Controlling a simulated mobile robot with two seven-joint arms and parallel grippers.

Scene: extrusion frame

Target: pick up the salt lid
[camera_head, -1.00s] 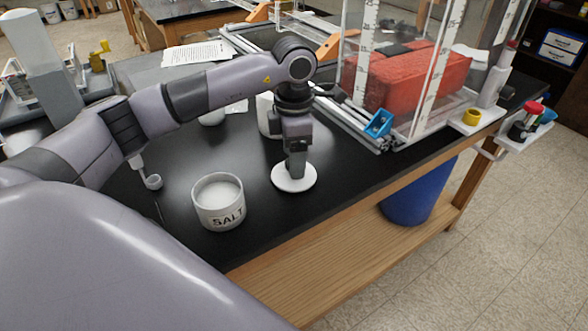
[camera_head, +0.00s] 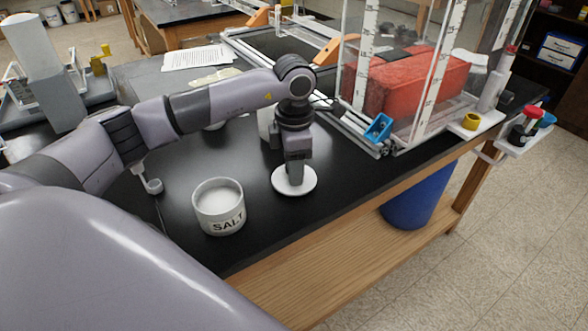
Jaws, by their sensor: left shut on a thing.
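The salt lid (camera_head: 308,184) is a round white disc at the middle of the black bench top, to the right of the salt jar. My left gripper (camera_head: 294,177) points down over the lid's centre and is shut on it; its fingertips are mostly hidden by the gripper body. I cannot tell whether the lid touches the bench or is slightly above it. The salt jar (camera_head: 219,206) is a whitish open pot marked SALT, with white salt inside. My right gripper is not in view.
A clear tank with a red block (camera_head: 410,82) stands on the bench at the back right, with a blue bracket (camera_head: 379,127) at its corner. A small ladle-like tool (camera_head: 153,186) lies left of the jar. The bench's wooden front edge runs close by the jar and lid.

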